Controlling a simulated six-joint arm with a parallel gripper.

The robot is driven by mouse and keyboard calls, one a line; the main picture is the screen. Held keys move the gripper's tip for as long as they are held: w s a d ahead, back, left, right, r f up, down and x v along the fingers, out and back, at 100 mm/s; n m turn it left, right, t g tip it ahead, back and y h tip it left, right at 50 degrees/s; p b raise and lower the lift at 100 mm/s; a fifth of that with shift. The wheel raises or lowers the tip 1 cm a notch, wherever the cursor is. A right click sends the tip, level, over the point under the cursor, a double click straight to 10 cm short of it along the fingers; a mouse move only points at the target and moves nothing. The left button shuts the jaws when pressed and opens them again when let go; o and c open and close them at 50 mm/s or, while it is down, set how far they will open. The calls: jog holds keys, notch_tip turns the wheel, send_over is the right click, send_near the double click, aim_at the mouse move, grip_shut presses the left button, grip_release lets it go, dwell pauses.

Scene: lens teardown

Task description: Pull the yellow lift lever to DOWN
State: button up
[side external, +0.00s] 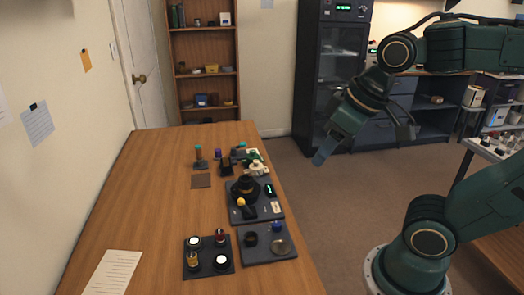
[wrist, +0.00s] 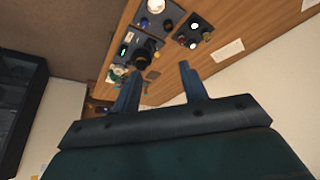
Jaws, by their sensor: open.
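The yellow lift lever shows in the side external view as a small yellow knob (side external: 241,202) on the front of a black round fixture (side external: 244,187). The fixture stands on a dark panel (side external: 268,212) near the table's right edge, beside a small green-lit display (side external: 270,190). My gripper (side external: 322,157) is in the air to the right of the table, well apart from the lever. In the wrist view, my gripper (wrist: 160,82) is open, with two separate fingers and nothing between them. The black fixture (wrist: 142,52) lies beyond the fingers there; the lever's exact position is too small to tell.
A dark tray with several round parts (side external: 209,271) and another with a metal dish (side external: 266,255) sit nearer on the table. Small coloured items (side external: 200,158) stand behind. A paper sheet (side external: 113,272) lies at the near left. The table's left half is mostly clear.

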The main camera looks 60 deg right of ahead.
jog(key=w+d+f+g, duration=0.1)
jog(key=w+f+g, duration=0.1)
jog(key=w, duration=1.1)
jog(key=n+g+h, duration=0.1)
jog(key=n+g, duration=0.1)
jog(key=g, duration=0.1)
send_over(240, 199)
jog(key=a, duration=0.1)
notch_tip(240, 199, down, 10)
jog(key=shift+s, duration=0.1)
jog(key=f, duration=0.9)
jog(key=d+f, duration=0.1)
jog(key=f, duration=0.3)
jog(key=shift+f, duration=0.3)
grip_shut()
